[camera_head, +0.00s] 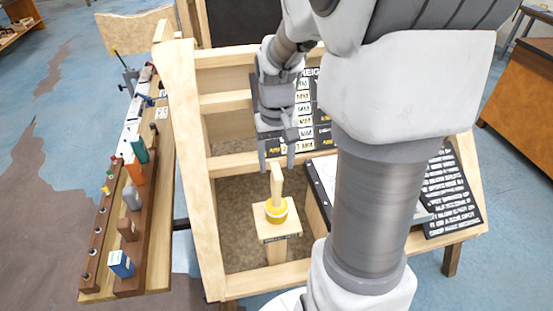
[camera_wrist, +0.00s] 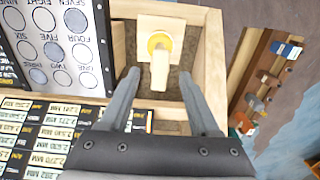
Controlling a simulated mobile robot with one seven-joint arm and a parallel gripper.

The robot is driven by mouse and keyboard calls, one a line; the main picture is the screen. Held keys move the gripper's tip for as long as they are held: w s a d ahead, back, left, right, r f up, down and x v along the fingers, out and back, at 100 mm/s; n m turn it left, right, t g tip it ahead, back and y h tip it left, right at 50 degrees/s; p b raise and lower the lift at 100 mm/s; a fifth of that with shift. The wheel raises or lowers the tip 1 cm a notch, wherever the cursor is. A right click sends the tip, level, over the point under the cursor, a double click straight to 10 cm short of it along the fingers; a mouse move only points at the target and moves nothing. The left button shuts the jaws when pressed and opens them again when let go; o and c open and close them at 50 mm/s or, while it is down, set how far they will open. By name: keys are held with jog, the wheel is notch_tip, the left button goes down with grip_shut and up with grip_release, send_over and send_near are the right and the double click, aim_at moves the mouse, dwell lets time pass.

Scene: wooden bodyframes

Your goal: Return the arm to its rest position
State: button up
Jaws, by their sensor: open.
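My gripper (camera_head: 277,160) hangs from my arm above the wooden frame, pointing down, with its two fingers apart and nothing between them. In the wrist view my gripper (camera_wrist: 165,95) shows both fingers spread. A wooden peg with a yellow ring (camera_head: 277,211) around its base stands on a small square wooden stand below my gripper. The yellow ring (camera_wrist: 159,42) and the peg also show in the wrist view, beyond the fingertips. My gripper appears apart from the peg. My arm hides part of the frame's right side.
The wooden frame (camera_head: 196,200) has raised bars around the stand. Black boards with white text (camera_head: 455,195) lie at the right. A side shelf (camera_head: 155,235) with several small bottles and boxes runs along the left. A wooden cabinet (camera_head: 525,90) stands at the far right.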

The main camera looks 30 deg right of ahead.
dwell(0.4)
jog(key=s+a+r+n+t, duration=0.3)
jog(key=s+a+r+t, duration=0.2)
jog(key=s+a+r, duration=0.5)
jog(key=shift+s+a+r+t, duration=0.3)
jog(key=shift+s+r, duration=0.6)
jog(key=shift+s, duration=0.3)
